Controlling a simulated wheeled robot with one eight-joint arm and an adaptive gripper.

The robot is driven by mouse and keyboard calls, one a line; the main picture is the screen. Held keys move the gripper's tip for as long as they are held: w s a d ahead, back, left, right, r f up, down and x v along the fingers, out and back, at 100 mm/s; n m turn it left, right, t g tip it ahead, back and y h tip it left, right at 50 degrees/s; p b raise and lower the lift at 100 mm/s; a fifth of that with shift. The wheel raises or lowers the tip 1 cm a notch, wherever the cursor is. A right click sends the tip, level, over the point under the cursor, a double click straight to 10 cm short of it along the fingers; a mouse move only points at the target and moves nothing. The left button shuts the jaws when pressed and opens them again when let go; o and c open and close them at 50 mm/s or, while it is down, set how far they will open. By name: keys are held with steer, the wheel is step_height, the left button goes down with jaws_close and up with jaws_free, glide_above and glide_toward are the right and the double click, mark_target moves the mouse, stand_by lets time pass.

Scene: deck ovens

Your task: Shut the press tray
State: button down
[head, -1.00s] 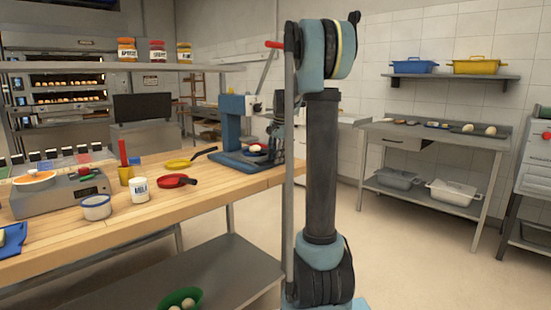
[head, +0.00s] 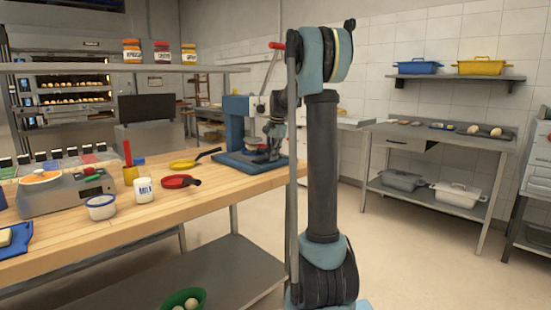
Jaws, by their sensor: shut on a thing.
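The blue and white press (head: 236,122) stands on the far right end of the wooden worktable, with a red-knobbed lever (head: 277,46) rising above it. Its tray is low at the front of the press, largely hidden behind my gripper, and I cannot tell how far it is pushed in. My gripper (head: 264,151) is low beside the press, at the tray, shut on what looks like the tray's edge or handle. The fingertips are small and dark, so the exact contact is unclear.
The wooden worktable (head: 125,226) holds a red pan (head: 176,182), a yellow pan (head: 184,165), a white mug (head: 143,190) and a scale (head: 68,196) left of the press. A shelf (head: 120,67) with jars spans above. Open floor lies to the right.

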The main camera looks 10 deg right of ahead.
steer(key=shift+w+a, duration=0.2)
steer(key=shift+w, duration=0.05)
steer(key=c, duration=1.7)
jaws_free()
steer(key=shift+r, duration=0.1)
steer(key=shift+s+d+r, duration=0.1)
steer(key=shift+r, duration=0.25)
steer(key=r, duration=0.3)
steer(key=s+r, duration=0.1)
steer(key=r, duration=0.3)
steer(key=d+r, duration=0.1)
steer(key=r, duration=0.2)
steer(key=shift+s+r, duration=0.25)
steer(key=shift+r, duration=0.15)
steer(key=shift+d, duration=0.1)
